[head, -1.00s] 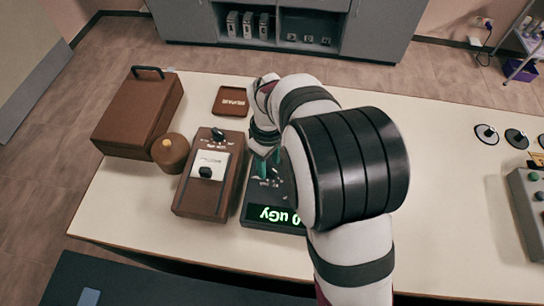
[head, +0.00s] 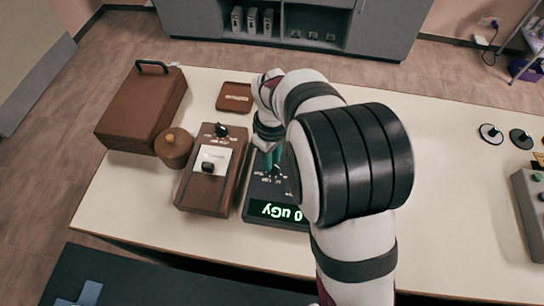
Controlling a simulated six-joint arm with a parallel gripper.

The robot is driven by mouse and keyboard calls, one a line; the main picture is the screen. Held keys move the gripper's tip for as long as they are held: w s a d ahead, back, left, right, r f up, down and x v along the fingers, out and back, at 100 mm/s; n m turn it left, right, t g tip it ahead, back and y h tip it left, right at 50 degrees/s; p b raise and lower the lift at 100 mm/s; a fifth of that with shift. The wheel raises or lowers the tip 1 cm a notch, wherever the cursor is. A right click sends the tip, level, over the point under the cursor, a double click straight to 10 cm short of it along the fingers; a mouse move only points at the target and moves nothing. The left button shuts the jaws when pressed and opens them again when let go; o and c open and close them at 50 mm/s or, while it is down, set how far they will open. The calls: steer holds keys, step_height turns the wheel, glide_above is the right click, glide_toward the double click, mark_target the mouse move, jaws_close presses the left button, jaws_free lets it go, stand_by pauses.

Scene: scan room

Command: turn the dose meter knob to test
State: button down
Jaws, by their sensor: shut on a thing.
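The knob itself is hidden by the fingers and my arm. Some white dial marks show just in front of the fingers, but the setting cannot be read. My arm covers the right part of the meter.
Left of the meter stands a brown unit (head: 205,190) with two black knobs, close by. Farther left are a round brown pot (head: 174,150) and a brown case (head: 142,112). A brown tray (head: 235,96) lies behind. A grey box (head: 530,205) is far right; the table between is clear.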

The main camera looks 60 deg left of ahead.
steer(key=m, duration=0.3)
steer(key=shift+w+m, duration=0.15)
steer(key=shift+m, duration=0.25)
steer(key=m, duration=0.3)
steer(key=shift+w+m, duration=0.1)
steer(key=shift+m, duration=0.3)
steer(key=m, duration=0.7)
steer(key=shift+w+d, duration=0.15)
steer(key=shift+d, duration=0.05)
steer(key=m, duration=0.4)
steer(key=shift+d+m, duration=0.1)
steer(key=shift+m, duration=0.2)
steer(key=shift+d+m, duration=0.15)
steer(key=shift+m, duration=1.85)
steer(key=c, duration=0.8)
jaws_free()
